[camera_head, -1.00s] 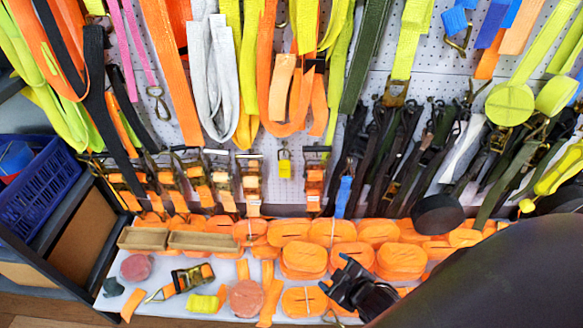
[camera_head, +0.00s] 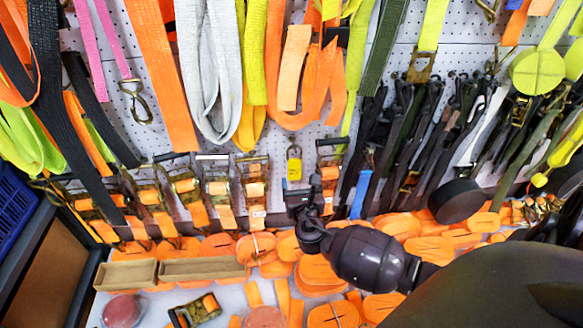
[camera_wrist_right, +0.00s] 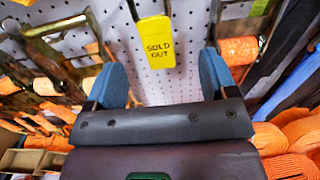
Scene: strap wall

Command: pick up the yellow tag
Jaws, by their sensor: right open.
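The yellow tag (camera_head: 294,168) hangs from a metal clip on the white pegboard, between the ratchet buckles. In the right wrist view the yellow tag (camera_wrist_right: 156,41) reads "SOLD OUT" and hangs upright ahead of my fingers. My right gripper (camera_head: 305,192) is just below the tag in the head view. In the right wrist view the right gripper (camera_wrist_right: 160,82) is open, its two blue pads apart, with the tag's lower edge above and between them in the picture. Nothing is between the pads. My left gripper is not in view.
Ratchet buckles with orange straps (camera_head: 219,190) hang left of the tag, and another (camera_head: 329,165) hangs close on its right. Orange strap rolls (camera_head: 318,268) and wooden trays (camera_head: 203,268) fill the shelf below. Long straps hang above. Dark straps crowd the right.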

